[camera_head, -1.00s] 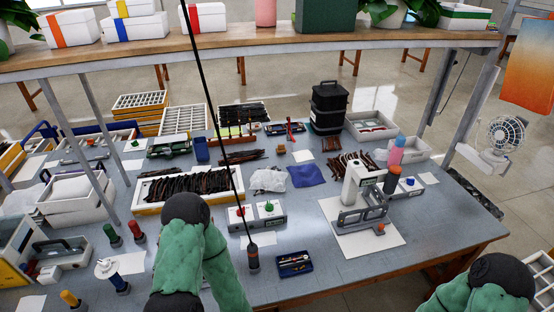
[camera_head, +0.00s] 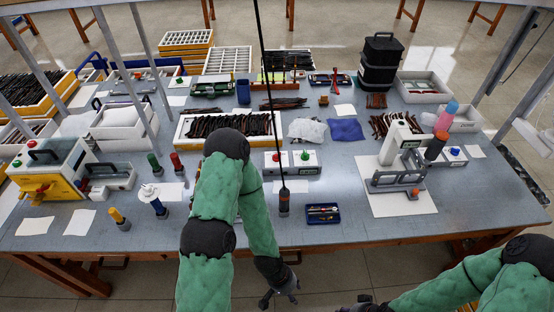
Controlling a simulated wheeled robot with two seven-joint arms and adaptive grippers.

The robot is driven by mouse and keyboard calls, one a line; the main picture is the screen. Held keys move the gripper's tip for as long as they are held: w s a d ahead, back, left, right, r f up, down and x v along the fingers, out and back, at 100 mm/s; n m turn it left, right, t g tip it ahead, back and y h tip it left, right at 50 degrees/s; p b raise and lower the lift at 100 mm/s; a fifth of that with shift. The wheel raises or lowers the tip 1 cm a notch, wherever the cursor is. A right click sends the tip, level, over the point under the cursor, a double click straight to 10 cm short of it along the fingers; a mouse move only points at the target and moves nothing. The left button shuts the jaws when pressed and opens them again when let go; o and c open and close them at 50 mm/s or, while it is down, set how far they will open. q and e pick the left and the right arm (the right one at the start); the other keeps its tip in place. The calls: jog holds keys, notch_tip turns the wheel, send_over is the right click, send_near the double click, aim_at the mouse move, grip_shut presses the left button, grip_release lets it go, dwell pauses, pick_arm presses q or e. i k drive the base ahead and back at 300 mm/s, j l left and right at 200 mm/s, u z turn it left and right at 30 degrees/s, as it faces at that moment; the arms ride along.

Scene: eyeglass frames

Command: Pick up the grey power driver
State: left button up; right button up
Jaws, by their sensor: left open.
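The power driver (camera_head: 284,202) is a dark grey cylinder with a reddish band. It is upright at the lower end of a black cord, near the table's front middle. I cannot tell whether it touches the table. My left gripper (camera_head: 281,297) is open and empty, below the driver in the picture and in front of the table edge, apart from the driver. My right gripper (camera_head: 364,304) shows only in part at the bottom edge, and its fingers are not clear.
A blue tray of small parts (camera_head: 323,214) lies just right of the driver. A white box with red and green buttons (camera_head: 292,163) stands behind it. A white stand with a grey frame (camera_head: 398,170) is to the right. The table's front strip (camera_head: 350,232) is mostly clear.

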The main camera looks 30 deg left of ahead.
aim_at(284, 195)
jog(key=j+u, duration=0.2)
jog(key=u, duration=0.3)
jog(key=k+j+u, duration=0.1)
jog(key=j+u, duration=0.15)
jog(key=u, duration=0.25)
jog(key=j+u, duration=0.2)
jog(key=u, duration=0.25)
